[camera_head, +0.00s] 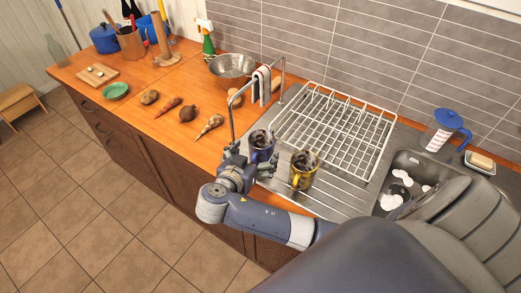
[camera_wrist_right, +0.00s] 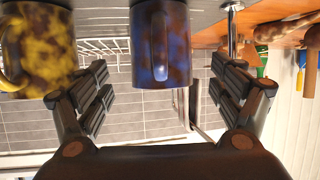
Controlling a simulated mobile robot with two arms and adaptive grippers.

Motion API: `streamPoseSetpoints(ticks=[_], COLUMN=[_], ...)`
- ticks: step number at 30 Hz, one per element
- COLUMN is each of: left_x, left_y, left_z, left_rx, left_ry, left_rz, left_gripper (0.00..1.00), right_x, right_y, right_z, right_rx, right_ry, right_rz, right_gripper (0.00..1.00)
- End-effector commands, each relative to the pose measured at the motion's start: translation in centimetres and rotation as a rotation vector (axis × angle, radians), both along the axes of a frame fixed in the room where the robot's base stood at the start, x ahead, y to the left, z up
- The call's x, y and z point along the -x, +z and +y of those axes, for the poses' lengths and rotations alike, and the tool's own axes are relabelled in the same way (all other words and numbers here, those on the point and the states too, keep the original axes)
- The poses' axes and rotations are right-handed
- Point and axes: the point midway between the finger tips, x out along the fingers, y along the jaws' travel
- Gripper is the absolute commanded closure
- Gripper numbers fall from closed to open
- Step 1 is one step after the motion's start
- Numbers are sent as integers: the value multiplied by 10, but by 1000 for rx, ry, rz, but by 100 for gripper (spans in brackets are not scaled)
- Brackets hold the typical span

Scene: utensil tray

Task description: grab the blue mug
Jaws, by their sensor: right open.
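The blue mug (camera_head: 261,147), mottled with brown, stands on the steel drainboard beside the dish rack. In the right wrist view, which is upside down, the blue mug (camera_wrist_right: 162,45) shows between the two fingers, its handle facing the camera. My right gripper (camera_head: 244,163) is open, close to the mug on its near left side. In the wrist view the fingers of my right gripper (camera_wrist_right: 163,85) show gaps to the mug on both sides. Whether the fingertips reach past the mug's sides is unclear. My left gripper is not in view.
A yellow mottled mug (camera_head: 302,173) stands close to the right of the blue one. A wire dish rack (camera_head: 335,130) lies behind, and a metal towel stand (camera_head: 232,107) rises behind left. The sink (camera_head: 410,165) is at right; vegetables lie on the wooden counter at left.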

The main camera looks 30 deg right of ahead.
Motion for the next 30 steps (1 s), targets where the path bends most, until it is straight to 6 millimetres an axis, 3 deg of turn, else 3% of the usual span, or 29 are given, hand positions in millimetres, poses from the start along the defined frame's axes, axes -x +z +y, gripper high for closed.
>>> streamPoseSetpoints(ticks=[8, 14, 21, 28, 30], left_x=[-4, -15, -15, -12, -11], left_y=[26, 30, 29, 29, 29], left_z=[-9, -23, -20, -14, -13], left_rx=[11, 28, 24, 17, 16], left_ry=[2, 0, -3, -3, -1], left_rz=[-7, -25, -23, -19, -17], left_gripper=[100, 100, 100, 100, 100], right_x=[-20, -29, -29, -29, -29], right_y=[-1, -14, -16, -15, -16], right_z=[-27, -40, -41, -41, -41], right_rx=[7, 1, -1, -1, 0], right_ry=[-1, 1, 1, 1, 2], right_rz=[1, 2, 1, 1, 2], right_gripper=[13, 13, 13, 65, 71])
